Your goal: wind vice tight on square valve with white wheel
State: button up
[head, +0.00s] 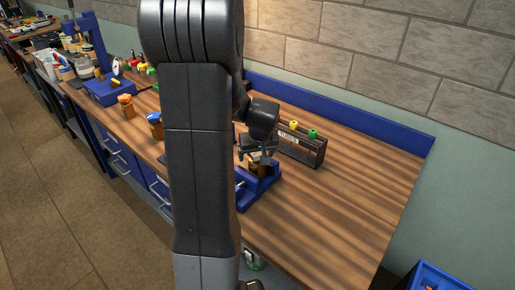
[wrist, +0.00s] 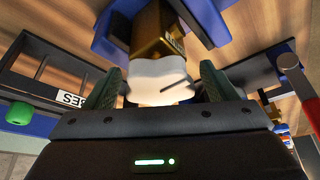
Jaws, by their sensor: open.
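The blue vice (head: 260,190) stands on the wooden bench, partly hidden behind my arm in the head view. In the wrist view parts of its blue body (wrist: 205,22) show at the top. The brass valve (wrist: 152,32) stands between the blue parts, and its white wheel (wrist: 157,80) points toward my gripper. I cannot tell whether the jaws touch the valve. My gripper (head: 258,155) is over the vice. In the wrist view my gripper (wrist: 161,84) is open, one dark green finger on each side of the white wheel. Contact with the wheel is unclear.
A dark labelled rack (head: 303,150) with a yellow and a green knob stands close behind the vice. A red-ended grey rod (wrist: 290,64) shows at right in the wrist view. Orange (head: 126,104) and blue (head: 155,124) valves stand left. The bench's right side is clear.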

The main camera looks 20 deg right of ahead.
jog(key=b+v, duration=0.1)
jog(key=v, duration=1.2)
jog(key=shift+s+r, duration=0.2)
jog(key=shift+r, duration=0.1)
jog(key=shift+a, duration=0.1)
jog(key=p+x, duration=0.1)
jog(key=x, duration=1.3)
jog(key=shift+r, duration=0.1)
